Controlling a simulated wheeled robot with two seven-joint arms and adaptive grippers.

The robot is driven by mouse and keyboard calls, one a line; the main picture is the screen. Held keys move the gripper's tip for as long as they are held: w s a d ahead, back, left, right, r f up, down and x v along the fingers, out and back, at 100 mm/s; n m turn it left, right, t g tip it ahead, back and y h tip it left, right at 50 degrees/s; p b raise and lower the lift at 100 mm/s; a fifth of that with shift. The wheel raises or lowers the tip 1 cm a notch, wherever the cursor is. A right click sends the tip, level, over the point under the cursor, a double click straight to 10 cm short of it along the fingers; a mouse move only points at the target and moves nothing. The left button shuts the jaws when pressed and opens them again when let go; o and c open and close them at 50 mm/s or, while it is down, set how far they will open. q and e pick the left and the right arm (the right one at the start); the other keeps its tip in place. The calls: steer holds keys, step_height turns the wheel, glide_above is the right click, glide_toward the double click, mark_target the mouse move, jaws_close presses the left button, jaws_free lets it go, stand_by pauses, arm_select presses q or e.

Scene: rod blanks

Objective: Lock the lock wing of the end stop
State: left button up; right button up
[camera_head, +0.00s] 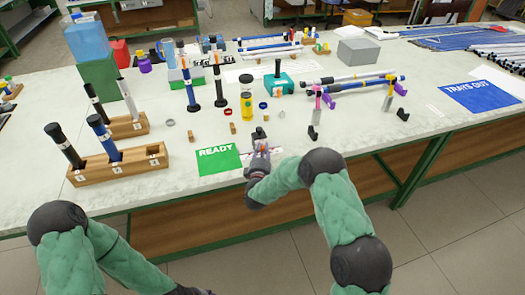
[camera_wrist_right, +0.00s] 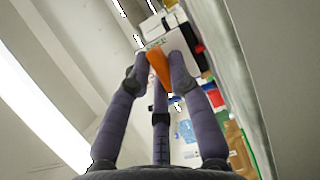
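My right gripper (camera_head: 261,150) is at the table's front edge, just right of the green READY mat. Its fingers (camera_wrist_right: 158,62) lean together at the tips in the right wrist view. A narrow orange piece (camera_wrist_right: 160,68), which looks like the lock wing, shows between the fingertips. Whether they grip it or only flank it, I cannot tell. A small dark part (camera_head: 258,133), possibly the end stop, stands just beyond the gripper; the fingers partly hide this area.
The READY mat (camera_head: 219,158) lies left of the gripper. A wooden block (camera_head: 118,167) holds upright rods farther left. A teal holder (camera_head: 279,87), a yellow cylinder (camera_head: 247,105) and small black stands with purple clamps are beyond. The blue TRAYS OUT mat (camera_head: 483,97) is far right.

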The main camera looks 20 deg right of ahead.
jaws_close()
